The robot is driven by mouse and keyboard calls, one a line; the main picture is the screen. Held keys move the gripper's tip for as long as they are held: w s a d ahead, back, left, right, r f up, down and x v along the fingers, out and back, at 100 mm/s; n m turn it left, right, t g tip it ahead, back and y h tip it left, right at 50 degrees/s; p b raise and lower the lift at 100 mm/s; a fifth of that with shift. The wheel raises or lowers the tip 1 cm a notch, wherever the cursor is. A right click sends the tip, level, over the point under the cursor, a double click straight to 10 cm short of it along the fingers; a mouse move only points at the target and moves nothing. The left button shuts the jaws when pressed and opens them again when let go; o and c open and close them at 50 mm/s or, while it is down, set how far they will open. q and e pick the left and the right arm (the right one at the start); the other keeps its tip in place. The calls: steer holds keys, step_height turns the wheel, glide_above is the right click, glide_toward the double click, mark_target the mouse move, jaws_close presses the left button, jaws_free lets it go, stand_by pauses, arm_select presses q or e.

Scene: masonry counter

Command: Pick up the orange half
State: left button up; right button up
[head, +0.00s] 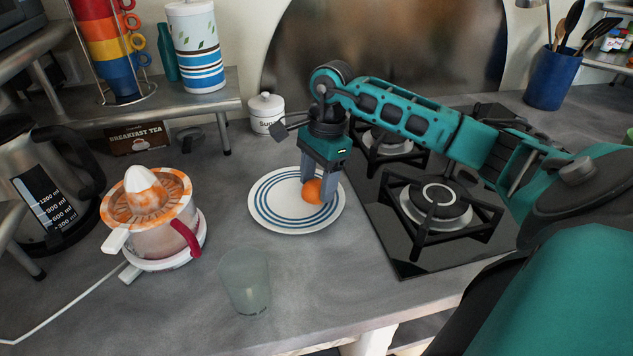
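The orange half (312,192) is on or just above the right part of a white plate with blue rings (270,212). My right gripper (318,186) reaches down over the plate, with its grey fingers at the orange half. One finger is on its right side; the other is partly hidden behind it. I cannot tell whether the fingers press on it or stand open around it. My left gripper is not in view.
A citrus juicer (150,215) with an orange-stained top stands left of the plate. A clear glass (246,284) stands in front of it. A sugar jar (267,113) is behind the plate. A gas hob (415,235) lies right, under my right arm.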

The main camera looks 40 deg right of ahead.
steer(key=c, duration=0.4)
steer(key=shift+o, duration=0.2)
steer(key=shift+r, duration=0.1)
